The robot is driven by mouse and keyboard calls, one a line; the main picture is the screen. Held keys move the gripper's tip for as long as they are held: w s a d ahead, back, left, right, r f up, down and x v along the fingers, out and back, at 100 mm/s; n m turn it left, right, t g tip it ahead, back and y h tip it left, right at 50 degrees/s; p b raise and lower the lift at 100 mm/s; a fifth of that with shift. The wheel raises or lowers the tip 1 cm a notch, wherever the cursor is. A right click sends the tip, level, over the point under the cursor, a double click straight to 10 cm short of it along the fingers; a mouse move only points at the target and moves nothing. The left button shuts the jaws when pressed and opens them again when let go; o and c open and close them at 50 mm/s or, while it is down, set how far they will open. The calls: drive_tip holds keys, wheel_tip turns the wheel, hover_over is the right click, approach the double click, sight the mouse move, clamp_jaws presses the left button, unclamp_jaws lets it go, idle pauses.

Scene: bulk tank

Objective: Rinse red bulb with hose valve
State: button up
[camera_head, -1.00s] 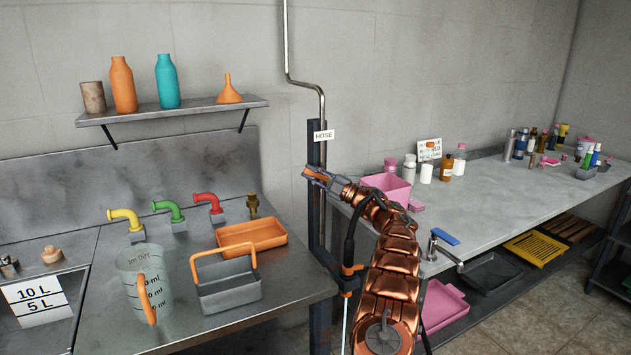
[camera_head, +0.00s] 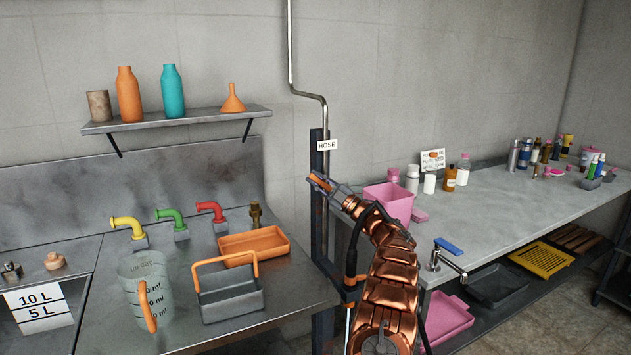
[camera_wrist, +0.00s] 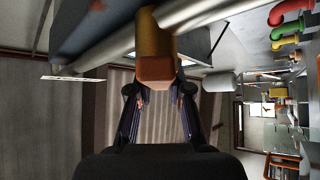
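My gripper (camera_head: 318,184) is raised in front of the dark post under the white HOSE label (camera_head: 327,145). In the wrist view, its two dark fingers (camera_wrist: 158,100) stand apart. An orange-brown block-ended part (camera_wrist: 155,68), perhaps the hose valve handle, sits by the fingertips; I cannot tell whether they touch it. An orange part also shows between the fingers in the head view. A small orange-red object (camera_head: 433,154) is at the white sign on the right counter; I cannot tell whether it is the red bulb. My arm and the post hide some of the hose area.
The left counter holds yellow (camera_head: 128,226), green (camera_head: 171,221) and red (camera_head: 212,210) taps, a measuring jug (camera_head: 130,295), an orange tray (camera_head: 284,246) and a grey basket (camera_head: 230,300). A pink bin (camera_head: 390,203) stands right of my gripper. The right counter's middle is clear.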

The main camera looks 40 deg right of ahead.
drive_tip(key=o, duration=0.4)
drive_tip(key=v, duration=1.2)
drive_tip(key=shift+c, duration=0.4)
idle(2.8)
